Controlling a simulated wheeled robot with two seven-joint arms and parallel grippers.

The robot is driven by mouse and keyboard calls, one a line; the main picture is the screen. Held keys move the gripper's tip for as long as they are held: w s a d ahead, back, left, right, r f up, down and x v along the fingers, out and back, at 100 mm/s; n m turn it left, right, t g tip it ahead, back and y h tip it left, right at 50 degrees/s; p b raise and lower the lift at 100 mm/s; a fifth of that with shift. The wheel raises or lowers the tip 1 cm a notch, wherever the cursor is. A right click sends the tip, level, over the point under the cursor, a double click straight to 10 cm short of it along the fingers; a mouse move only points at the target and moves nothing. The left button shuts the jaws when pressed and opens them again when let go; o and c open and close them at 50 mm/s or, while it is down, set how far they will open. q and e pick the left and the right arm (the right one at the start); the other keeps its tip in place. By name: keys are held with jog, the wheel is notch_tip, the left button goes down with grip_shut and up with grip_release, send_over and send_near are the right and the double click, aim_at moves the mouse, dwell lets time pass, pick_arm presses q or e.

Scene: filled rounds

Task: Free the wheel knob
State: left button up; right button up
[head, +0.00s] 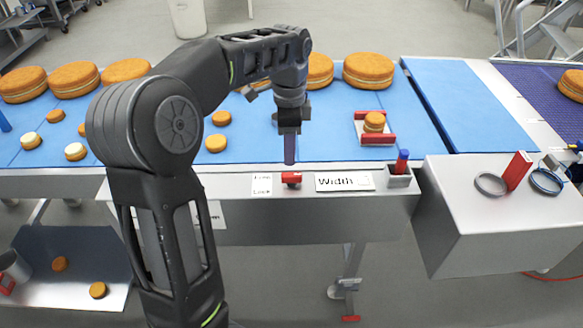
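A small red knob (291,179) sits on the metal front rail of the conveyor. A white label (262,185) with two short lines of text, too small to read surely, is just left of it. A white label (345,181) reading "Width" is just right of it. My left gripper (290,158) points down just above and behind the red knob, seen edge-on. A gap shows between its tip and the knob in the picture, and no object shows in it. Its finger opening is hidden. My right gripper is not in view.
Filled round cakes, large (368,70) and small (216,143), lie on the blue belt (340,95). A red-sided holder (377,139) bears one small round. A metal cup (398,179) holds a red-and-blue piece. Rings (490,184) and a red block (517,171) are on the right box.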

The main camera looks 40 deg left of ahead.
aim_at(290, 174)
pick_arm(q)
notch_tip(290, 174, down, 8)
jog(key=shift+r+p, duration=0.2)
jog(key=shift+p, duration=0.1)
jog(key=shift+c, duration=0.2)
grip_shut()
dwell(0.5)
